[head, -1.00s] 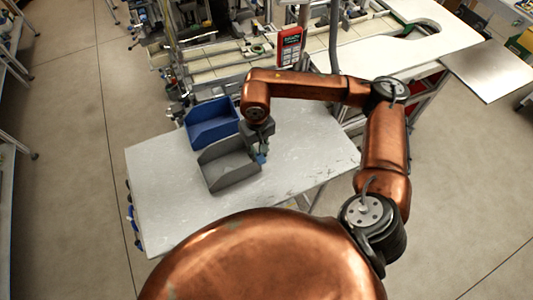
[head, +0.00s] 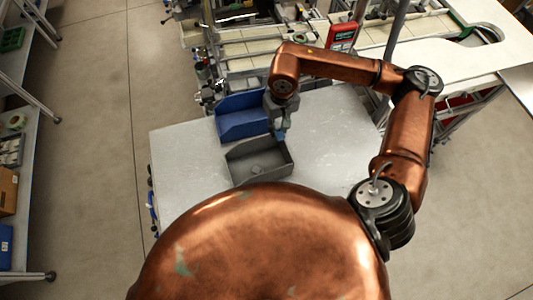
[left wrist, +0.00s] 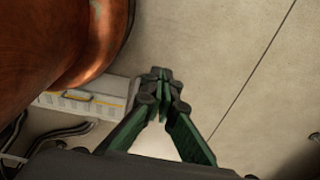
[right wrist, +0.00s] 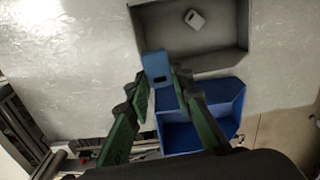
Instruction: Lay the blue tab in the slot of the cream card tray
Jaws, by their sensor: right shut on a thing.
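My right gripper (right wrist: 160,82) is shut on a small blue tab (right wrist: 156,66), which has a dark slot-like mark. In the head view the right gripper (head: 280,124) holds the tab above the table, near the right end of the blue bin and behind the grey bin. The tab's exact height is hard to tell. My left gripper (left wrist: 161,80) is shut with nothing seen between its fingertips, above bare floor. I cannot make out a cream card tray in any view.
A grey open bin (head: 232,164) and a blue open bin (head: 240,126) stand on the pale table (head: 330,140). The table right of the bins is clear. A conveyor bench stands behind; a shelf stands at far left.

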